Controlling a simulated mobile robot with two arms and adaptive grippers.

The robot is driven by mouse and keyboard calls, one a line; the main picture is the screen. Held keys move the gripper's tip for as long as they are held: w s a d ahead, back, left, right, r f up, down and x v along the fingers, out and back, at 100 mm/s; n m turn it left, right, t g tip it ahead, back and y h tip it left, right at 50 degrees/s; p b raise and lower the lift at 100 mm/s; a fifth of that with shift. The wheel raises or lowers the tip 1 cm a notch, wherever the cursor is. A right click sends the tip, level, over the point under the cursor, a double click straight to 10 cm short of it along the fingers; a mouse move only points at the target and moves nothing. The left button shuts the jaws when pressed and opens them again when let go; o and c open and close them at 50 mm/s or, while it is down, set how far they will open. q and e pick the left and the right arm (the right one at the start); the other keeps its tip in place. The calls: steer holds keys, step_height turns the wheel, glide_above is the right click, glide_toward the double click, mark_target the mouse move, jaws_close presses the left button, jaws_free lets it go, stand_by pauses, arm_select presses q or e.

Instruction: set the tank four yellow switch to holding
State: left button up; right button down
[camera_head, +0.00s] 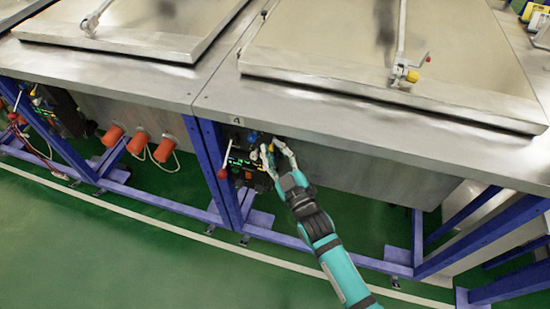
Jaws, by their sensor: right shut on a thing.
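The tank four control panel (241,164) is mounted under the front edge of the steel tank top, below a small label reading 4 (236,121). My right gripper (270,150) is at the right side of this panel, its fingers closed around the yellow switch (272,148). Only a small yellow patch of the switch shows between the fingers, so its exact position is hard to tell. My left gripper is not in view.
A lever with a red ball (222,174) sits at the panel's left. Blue frame legs (213,165) stand beside it. Steel lids (450,60) lie above. Orange-red sockets (139,142) hang further left. The green floor (130,260) in front is clear.

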steer(key=shift+a+f+n+t+y+b, duration=0.1)
steer(key=shift+f+n+t+y+b, duration=0.6)
steer(key=shift+b, duration=0.7)
steer(key=shift+r+g, duration=0.15)
steer(key=shift+g, duration=0.15)
steer(key=c, duration=1.5)
jaws_free()
steer(key=shift+a, duration=0.1)
steer(key=shift+r, duration=0.1)
steer(key=v, duration=1.2)
